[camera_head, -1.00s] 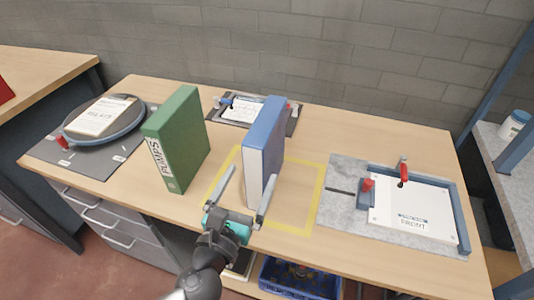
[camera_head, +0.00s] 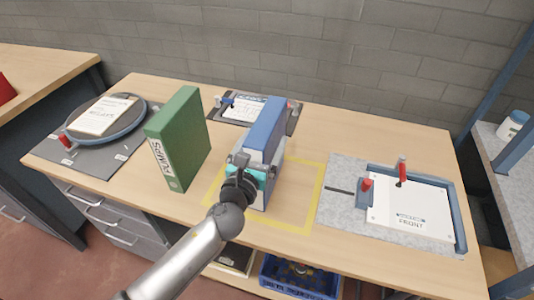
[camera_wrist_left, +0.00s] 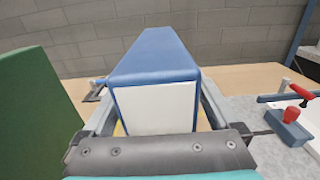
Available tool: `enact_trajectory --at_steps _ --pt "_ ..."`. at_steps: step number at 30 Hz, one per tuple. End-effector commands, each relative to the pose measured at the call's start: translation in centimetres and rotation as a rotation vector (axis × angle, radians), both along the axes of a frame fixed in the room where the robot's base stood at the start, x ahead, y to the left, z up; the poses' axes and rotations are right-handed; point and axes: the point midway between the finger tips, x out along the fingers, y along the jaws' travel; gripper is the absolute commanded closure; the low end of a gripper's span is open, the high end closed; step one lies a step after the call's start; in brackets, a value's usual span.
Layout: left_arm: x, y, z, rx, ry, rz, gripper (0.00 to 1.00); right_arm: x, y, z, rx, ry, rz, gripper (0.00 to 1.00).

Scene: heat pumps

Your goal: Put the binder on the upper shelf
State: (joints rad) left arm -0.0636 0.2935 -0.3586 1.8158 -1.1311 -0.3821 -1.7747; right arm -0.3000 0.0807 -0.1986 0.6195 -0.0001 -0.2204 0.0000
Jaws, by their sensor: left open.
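A blue binder (camera_head: 267,132) stands upright on the workbench inside a yellow taped square. A green binder (camera_head: 182,138) labelled PUMPS stands upright to its left. My left gripper (camera_head: 255,168) is at the near end of the blue binder, its fingers reaching along both sides of it. In the left wrist view, the blue binder (camera_wrist_left: 158,62) with its white end fills the space between the open fingers. Whether the fingers touch it I cannot tell. The green binder (camera_wrist_left: 36,110) is at the left edge there.
A grey mat with a round dark plate (camera_head: 105,118) lies at the left. A fixture with a white FRONT panel (camera_head: 412,214) is on the right. A blue crate (camera_head: 298,276) sits below the bench.

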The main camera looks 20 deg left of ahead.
Motion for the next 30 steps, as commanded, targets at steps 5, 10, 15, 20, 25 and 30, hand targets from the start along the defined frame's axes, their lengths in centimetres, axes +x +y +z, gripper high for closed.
enact_trajectory --at_steps 5,10,15,20,25,30 --pt "0.97 -0.09 -0.04 -0.001 0.0 -0.001 0.05 0.05 -0.02 -0.09 0.0 -0.001 0.0 1.0" --pt "0.99 -0.1 -0.04 -0.001 0.0 -0.001 0.05 0.06 -0.02 -0.07 0.0 -0.001 0.0 1.0" --pt "0.97 -0.1 -0.04 -0.001 0.0 -0.001 0.2 0.08 0.0 -0.07 0.0 -0.002 0.0 1.0" --pt "0.96 -0.1 -0.04 -0.001 0.0 -0.001 0.38 0.09 0.01 -0.07 0.0 -0.002 0.0 1.0" --pt "0.95 -0.1 -0.04 -0.001 0.0 -0.001 0.57 0.09 0.03 -0.07 0.0 -0.002 0.001 1.0" --pt "0.95 -0.1 -0.05 -0.001 0.0 -0.001 0.76 0.09 0.04 -0.07 0.0 -0.002 0.001 1.0"
